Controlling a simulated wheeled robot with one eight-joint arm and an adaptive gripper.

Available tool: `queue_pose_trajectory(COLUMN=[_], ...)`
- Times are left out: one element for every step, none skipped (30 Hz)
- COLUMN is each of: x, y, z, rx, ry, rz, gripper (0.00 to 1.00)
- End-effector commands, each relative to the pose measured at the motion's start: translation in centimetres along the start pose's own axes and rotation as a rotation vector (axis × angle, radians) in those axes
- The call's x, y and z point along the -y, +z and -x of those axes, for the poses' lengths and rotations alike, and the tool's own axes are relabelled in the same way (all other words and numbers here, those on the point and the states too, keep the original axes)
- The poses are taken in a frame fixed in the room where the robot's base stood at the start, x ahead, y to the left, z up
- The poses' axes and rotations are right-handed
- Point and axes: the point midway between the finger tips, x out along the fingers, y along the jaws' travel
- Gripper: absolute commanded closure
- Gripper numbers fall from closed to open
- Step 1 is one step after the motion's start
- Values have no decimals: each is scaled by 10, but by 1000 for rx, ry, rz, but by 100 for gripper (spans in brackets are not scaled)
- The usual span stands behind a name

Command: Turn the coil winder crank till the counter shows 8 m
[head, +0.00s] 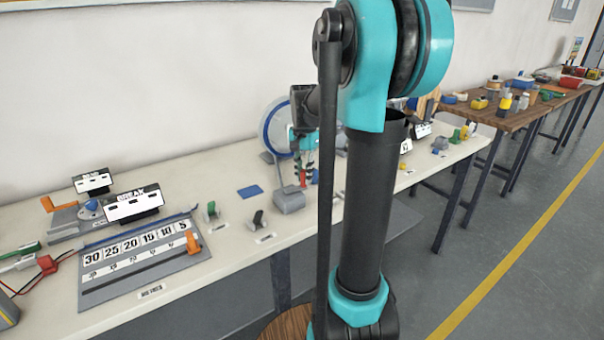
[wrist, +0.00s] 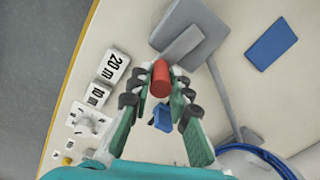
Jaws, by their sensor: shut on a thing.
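The coil winder's blue-rimmed wheel (head: 275,128) stands on the bench behind my gripper in the head view; its edge also shows in the wrist view (wrist: 262,155). My gripper (head: 303,176) points down over the bench. In the wrist view its fingers (wrist: 160,92) are closed around a red cylinder (wrist: 160,76), which looks like the crank's handle. A small blue piece (wrist: 163,119) shows between the fingers. How the cylinder joins the winder is hidden. No counter reading is legible to me; a small card (head: 406,146) beyond my arm seems to show a figure.
A grey block (head: 289,201) stands close to my gripper, with a blue pad (head: 250,191) to its left. Labels marked 20 m (wrist: 115,66) and 10 m (wrist: 98,94) lie to the left in the wrist view. A numbered slide board (head: 140,258) lies at front left.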

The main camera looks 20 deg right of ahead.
Motion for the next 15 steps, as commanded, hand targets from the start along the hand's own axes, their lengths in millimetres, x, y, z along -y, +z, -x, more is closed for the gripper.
queue_pose_trajectory(x=[-2, -2, -3, -3, -4, -4, -5, -5, -5, -5, -6, -6, -6, -6, -6], y=[1, 1, 2, 2, 3, 3, 3, 4, 4, 4, 4, 4, 4, 4, 5], z=[0, 0, 0, 0, 0, 0, 0, 0, 0, 0, 0, 0, 0, 0, 0], rx=[0, 0, 0, 0, 0, 0, 0, 0, 0, 0, 0, 0, 0, 0, 1], ry=[0, 0, 0, 0, 0, 0, 0, 0, 0, 0, 0, 0, 0, 0, 0], rz=[-24, -37, -55, -66, -77, -89, -97, -104, -113, -117, -121, -125, -128, -130, -132], gripper=[100, 100, 100, 100, 100, 100, 100, 100, 100, 100, 100, 100, 100, 100, 100])
